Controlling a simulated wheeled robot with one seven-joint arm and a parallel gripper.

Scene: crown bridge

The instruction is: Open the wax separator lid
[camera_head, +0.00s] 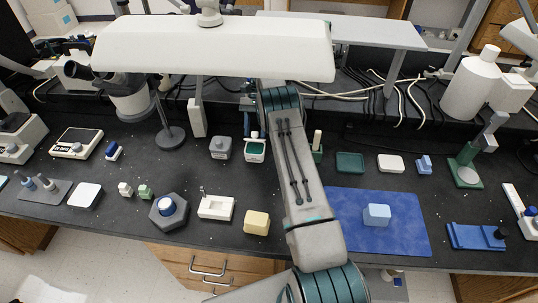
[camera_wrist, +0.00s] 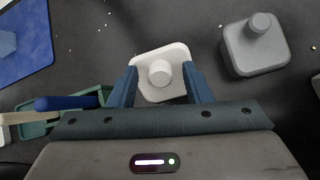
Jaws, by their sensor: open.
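A white, rounded-square lid with a round knob (camera_wrist: 160,73) shows in the wrist view, between and just beyond the fingers of my gripper (camera_wrist: 159,69). The gripper is open, one blue finger on each side of the knob; I cannot tell whether either touches the lid. The lid looks seated, and its container is mostly hidden beneath it. In the head view, a small white and green container (camera_head: 255,151) stands below the far end of my arm and appears to be the same thing. No label shows that it is the wax separator.
A grey knobbed jar (camera_wrist: 256,45) stands close by, also seen in the head view (camera_head: 220,148). A green holder (camera_wrist: 38,128) with handled tools is on the other side. A blue mat (camera_head: 344,232) bears a light blue block (camera_head: 377,215). A white lamp (camera_head: 213,48) overhangs the bench.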

